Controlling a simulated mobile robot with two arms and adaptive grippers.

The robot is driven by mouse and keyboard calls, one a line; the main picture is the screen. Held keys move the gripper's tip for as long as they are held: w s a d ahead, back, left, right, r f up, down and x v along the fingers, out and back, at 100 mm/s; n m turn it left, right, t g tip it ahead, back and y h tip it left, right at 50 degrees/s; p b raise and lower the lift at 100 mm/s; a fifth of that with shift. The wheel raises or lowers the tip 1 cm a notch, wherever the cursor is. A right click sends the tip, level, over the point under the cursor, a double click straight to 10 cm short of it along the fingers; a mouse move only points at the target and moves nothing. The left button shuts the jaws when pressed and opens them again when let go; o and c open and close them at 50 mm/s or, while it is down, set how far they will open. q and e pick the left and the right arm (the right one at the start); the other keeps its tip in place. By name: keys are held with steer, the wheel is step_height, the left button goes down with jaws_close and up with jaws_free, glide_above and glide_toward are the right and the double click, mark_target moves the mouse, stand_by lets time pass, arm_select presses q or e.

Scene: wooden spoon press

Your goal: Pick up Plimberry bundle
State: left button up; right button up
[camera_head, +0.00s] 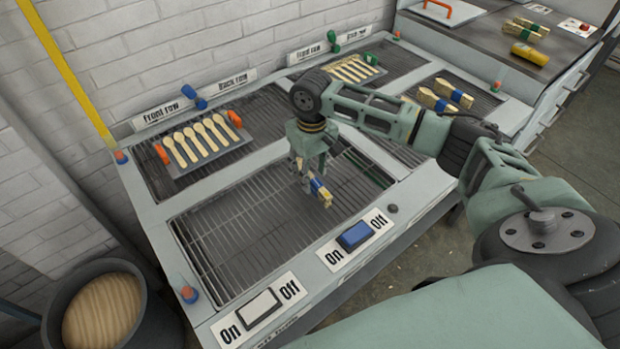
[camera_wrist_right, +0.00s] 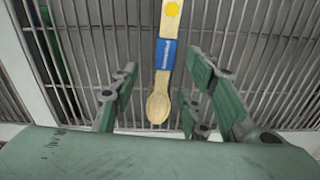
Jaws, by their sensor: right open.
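A wooden spoon bundle with a blue band (camera_head: 318,187) lies on the front right grate, partly hidden by my right gripper (camera_head: 308,168). In the right wrist view this bundle (camera_wrist_right: 159,103) runs upright through the middle, with a blue label and a yellow dot above it. My right gripper (camera_wrist_right: 163,68) is open, its fingers on either side of the bundle with gaps showing on both sides. I cannot read the label, so I cannot tell whether it says Plimberry. My left gripper is not in view.
More bundles (camera_head: 456,96) lie on the back right grate. A tray of spoons (camera_head: 205,141) sits at the left, and another (camera_head: 352,70) further back. A blue switch (camera_head: 355,236) and a white switch (camera_head: 259,309) line the front edge. A dark bin (camera_head: 140,290) stands lower left.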

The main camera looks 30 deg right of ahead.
step_height(320, 180, down, 2)
steer(key=shift+w+f, duration=0.1)
steer(key=shift+f, duration=0.25)
steer(key=c, duration=0.5)
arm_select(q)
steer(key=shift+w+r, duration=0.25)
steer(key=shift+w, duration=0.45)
arm_select(e)
jaws_close()
